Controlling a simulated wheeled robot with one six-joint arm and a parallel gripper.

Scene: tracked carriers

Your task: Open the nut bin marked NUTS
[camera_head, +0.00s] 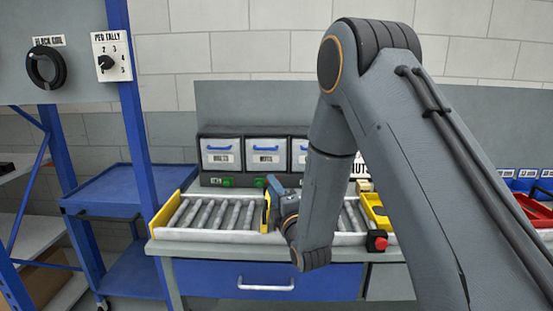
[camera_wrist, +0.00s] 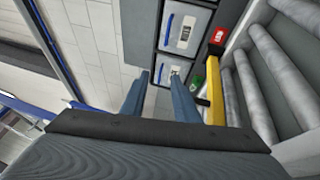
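A row of white-fronted bins with blue handles stands behind the roller conveyor in the head view. The left bin (camera_head: 221,155) and middle bin (camera_head: 265,155) show whole; the right one (camera_head: 300,153) is partly behind my arm. Their labels are too small to read surely. A sign ending in "UTS" (camera_head: 362,166) is partly hidden by my arm. My gripper (camera_head: 273,187) is in front of the middle bin, above the rollers. In the wrist view my gripper (camera_wrist: 159,76) has two fingers apart with nothing between them. Two bin fronts (camera_wrist: 184,30) lie beyond the fingertips; both look closed.
The roller conveyor (camera_head: 212,213) has yellow end pieces and a yellow upright bar (camera_wrist: 216,95) close to my right finger. Green tags (camera_head: 227,182) sit below the bins. A blue cart (camera_head: 105,190) stands at left.

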